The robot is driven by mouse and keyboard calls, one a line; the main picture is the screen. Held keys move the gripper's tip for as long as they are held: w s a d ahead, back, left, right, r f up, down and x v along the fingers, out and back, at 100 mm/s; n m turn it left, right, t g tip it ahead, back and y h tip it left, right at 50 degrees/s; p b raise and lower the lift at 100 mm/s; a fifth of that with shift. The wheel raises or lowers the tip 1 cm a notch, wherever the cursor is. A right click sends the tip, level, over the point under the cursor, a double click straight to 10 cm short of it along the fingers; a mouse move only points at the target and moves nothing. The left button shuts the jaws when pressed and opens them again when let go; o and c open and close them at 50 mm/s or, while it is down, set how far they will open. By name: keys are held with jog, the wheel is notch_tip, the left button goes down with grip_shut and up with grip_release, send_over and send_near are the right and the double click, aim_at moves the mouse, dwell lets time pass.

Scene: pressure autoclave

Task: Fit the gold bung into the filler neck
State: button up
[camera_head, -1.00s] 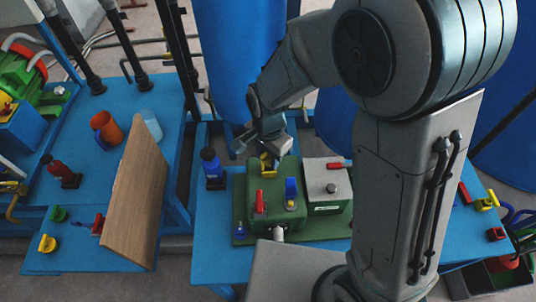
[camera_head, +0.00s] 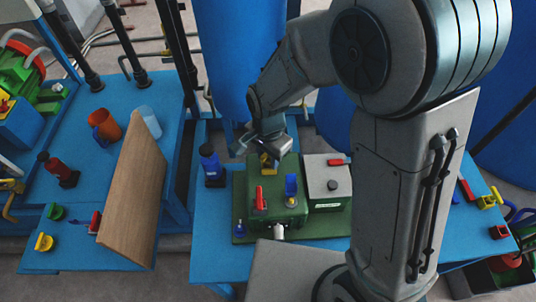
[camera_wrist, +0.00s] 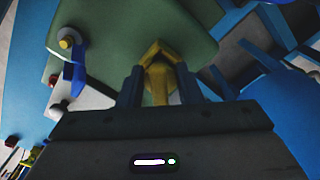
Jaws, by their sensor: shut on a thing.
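The gold bung (camera_wrist: 158,78) sits between the two dark fingers of my gripper (camera_wrist: 158,88) in the wrist view, and the gripper is shut on it. In the head view my gripper (camera_head: 268,152) is over the rear of the green autoclave body (camera_head: 262,212), with the gold bung (camera_head: 267,164) just below it. The green top (camera_wrist: 205,25) lies behind the bung in the wrist view. The filler neck is not clearly visible; I cannot tell whether the bung touches it.
A red lever (camera_head: 259,198) and a blue lever (camera_head: 291,186) stand on the green body. A tilted wooden board (camera_head: 137,200) stands farther left.

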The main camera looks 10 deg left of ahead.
jog(key=shift+f, duration=0.3)
jog(key=o, duration=1.1)
jog(key=shift+r, duration=0.1)
notch_tip(320, 180, up, 14)
jog(key=shift+f, duration=0.2)
jog(key=shift+d, duration=0.1)
jog(key=s+d+n+t, duration=0.1)
jog(key=s+d+n, duration=0.1)
jog(key=d, duration=0.5)
jog(key=s+d+r+n+t, duration=0.1)
jog(key=s+d+n, duration=0.1)
jog(key=d, duration=0.6)
jog(key=s+d+r+n+t, duration=0.1)
jog(key=s+d+n, duration=0.1)
jog(key=d, duration=0.5)
jog(key=shift+s+d+r, duration=0.2)
jog(key=shift+s+d, duration=0.1)
jog(key=shift+s, duration=0.45)
